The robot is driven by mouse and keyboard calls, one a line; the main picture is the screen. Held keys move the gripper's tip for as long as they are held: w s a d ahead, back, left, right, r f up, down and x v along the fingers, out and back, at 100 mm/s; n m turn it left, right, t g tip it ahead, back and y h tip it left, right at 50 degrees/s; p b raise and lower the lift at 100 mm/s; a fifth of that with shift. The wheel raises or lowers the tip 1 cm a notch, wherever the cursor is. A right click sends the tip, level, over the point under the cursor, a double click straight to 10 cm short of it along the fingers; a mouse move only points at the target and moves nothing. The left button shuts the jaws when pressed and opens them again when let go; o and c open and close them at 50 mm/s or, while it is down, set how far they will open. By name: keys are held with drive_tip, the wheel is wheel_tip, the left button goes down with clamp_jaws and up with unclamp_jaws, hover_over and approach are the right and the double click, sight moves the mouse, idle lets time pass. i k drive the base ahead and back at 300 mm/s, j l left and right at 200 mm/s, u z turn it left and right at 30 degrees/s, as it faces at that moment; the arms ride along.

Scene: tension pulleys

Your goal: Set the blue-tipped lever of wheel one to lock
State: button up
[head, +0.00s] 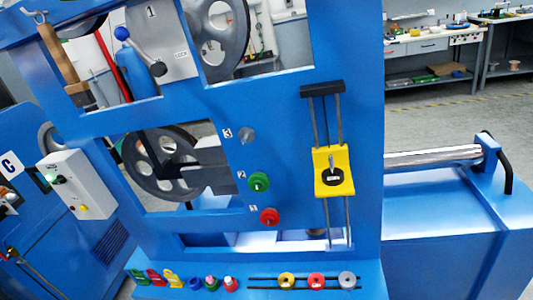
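The blue-tipped lever (140,50) is at the upper left of the blue machine panel. Its blue ball tip points up and left, and its dark pivot end is at the lower right. It is mounted by a grey plate (172,25) marked 1. A small label (181,55) that seems to read LOCK is on the plate, right of the lever; the lever tip points away from it. A spoked wheel (216,38) shows to the right of the plate, partly hidden by the panel frame. My gripper is not in view.
A wooden-handled tool (60,58) hangs left of the lever, near a blue bottle-like object (135,75). A yellow slider (333,172) sits on rods at right. Green (259,181) and red (269,216) knobs project from the panel. Small coloured parts line the ledge (240,289).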

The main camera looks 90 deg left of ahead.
sight(158, 69)
drive_tip(key=k+l+u, duration=0.1)
drive_tip(key=u, duration=0.35)
drive_tip(key=k+u, duration=0.1)
drive_tip(key=u, duration=0.4)
drive_tip(key=k+u, duration=0.1)
drive_tip(key=u, duration=0.35)
drive_tip(key=k+u, duration=0.15)
drive_tip(key=u, duration=0.35)
drive_tip(key=k+u, duration=0.1)
drive_tip(key=u, duration=0.35)
